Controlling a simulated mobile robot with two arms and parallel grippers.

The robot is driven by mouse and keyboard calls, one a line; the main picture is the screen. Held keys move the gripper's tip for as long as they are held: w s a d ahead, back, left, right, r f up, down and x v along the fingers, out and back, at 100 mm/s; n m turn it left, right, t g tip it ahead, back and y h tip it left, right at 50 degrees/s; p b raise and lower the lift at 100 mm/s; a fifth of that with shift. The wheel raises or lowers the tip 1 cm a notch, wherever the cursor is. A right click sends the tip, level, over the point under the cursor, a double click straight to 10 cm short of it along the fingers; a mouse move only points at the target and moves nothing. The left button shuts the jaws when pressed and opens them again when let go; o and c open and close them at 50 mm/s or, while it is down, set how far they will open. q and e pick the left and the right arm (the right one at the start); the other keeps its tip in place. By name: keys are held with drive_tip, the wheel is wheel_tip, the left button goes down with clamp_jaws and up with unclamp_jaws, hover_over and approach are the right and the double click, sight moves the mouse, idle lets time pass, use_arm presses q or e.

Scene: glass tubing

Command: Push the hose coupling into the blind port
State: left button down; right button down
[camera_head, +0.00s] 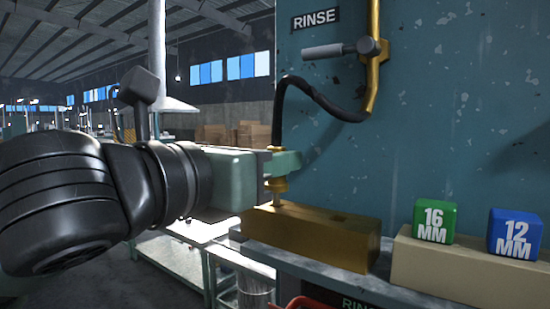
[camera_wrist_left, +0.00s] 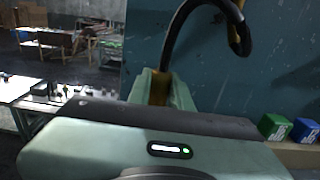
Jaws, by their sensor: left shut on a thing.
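The brass hose coupling (camera_head: 278,184) hangs upright at the end of the black hose (camera_head: 322,100). My left gripper (camera_head: 280,163), green-tipped, is shut on it from the left. The coupling's lower end meets the top of a brass block (camera_head: 310,228) near its left end; how deep it sits in a port there I cannot tell. In the left wrist view the coupling (camera_wrist_left: 159,90) shows between the green fingers (camera_wrist_left: 164,88), with the hose rising above. My right gripper is out of view.
A teal wall (camera_head: 440,110) behind carries a RINSE sign (camera_head: 316,19), a lever (camera_head: 337,50) and a brass pipe (camera_head: 373,75).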

use_arm(q)
drive_tip(key=shift+f+b, duration=0.55)
drive_tip(key=shift+f, duration=0.45)
drive_tip(key=c, duration=1.2)
unclamp_jaws()
drive_tip(key=b+v, duration=0.2)
drive_tip(key=v, duration=0.6)
drive_tip(key=shift+b, duration=0.35)
drive_tip(key=shift+w, duration=0.1)
